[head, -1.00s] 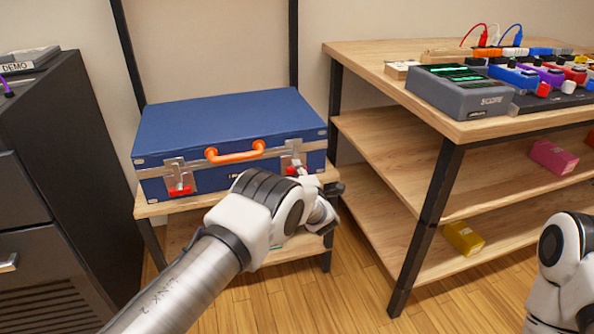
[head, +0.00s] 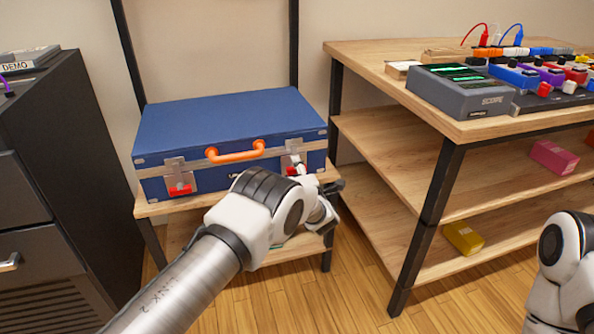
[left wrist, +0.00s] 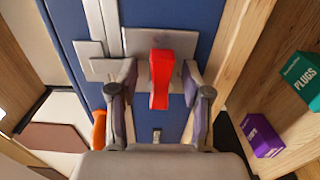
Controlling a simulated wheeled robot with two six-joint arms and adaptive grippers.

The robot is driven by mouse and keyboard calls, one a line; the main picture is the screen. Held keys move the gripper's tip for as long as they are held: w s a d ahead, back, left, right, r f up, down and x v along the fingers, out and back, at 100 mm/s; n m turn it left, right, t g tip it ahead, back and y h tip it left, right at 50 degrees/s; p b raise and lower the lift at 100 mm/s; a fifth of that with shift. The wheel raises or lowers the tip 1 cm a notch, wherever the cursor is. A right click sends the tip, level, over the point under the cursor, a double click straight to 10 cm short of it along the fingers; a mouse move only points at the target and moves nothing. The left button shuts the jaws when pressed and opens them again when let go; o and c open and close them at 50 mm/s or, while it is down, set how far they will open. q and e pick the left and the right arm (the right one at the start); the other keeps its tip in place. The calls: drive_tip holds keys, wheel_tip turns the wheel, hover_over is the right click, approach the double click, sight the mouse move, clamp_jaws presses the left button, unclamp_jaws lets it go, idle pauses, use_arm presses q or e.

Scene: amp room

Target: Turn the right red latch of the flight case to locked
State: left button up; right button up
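The blue flight case (head: 230,120) stands closed on a wooden shelf, with an orange handle (head: 235,153) on its front. Its right red latch (head: 292,170) shows only partly in the head view, behind my left arm. In the left wrist view the red latch (left wrist: 160,80) lies lengthwise between the fingers on its metal plate. My left gripper (left wrist: 158,88) is open, with one finger on each side of the latch and a visible gap to each. The left red latch (head: 180,190) sits on the other front plate. My right gripper is out of view.
A wooden bench (head: 400,100) with lower shelves stands close on the right, carrying a grey scope box (head: 460,90). A dark cabinet (head: 60,180) stands at left. A purple box (left wrist: 262,135) and a green box (left wrist: 305,78) show in the left wrist view.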

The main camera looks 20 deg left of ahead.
use_arm(q)
drive_tip(key=v, duration=0.7)
drive_tip(key=shift+s+d, duration=0.15)
drive_tip(key=shift+s, duration=0.1)
drive_tip(key=shift+f, duration=0.1)
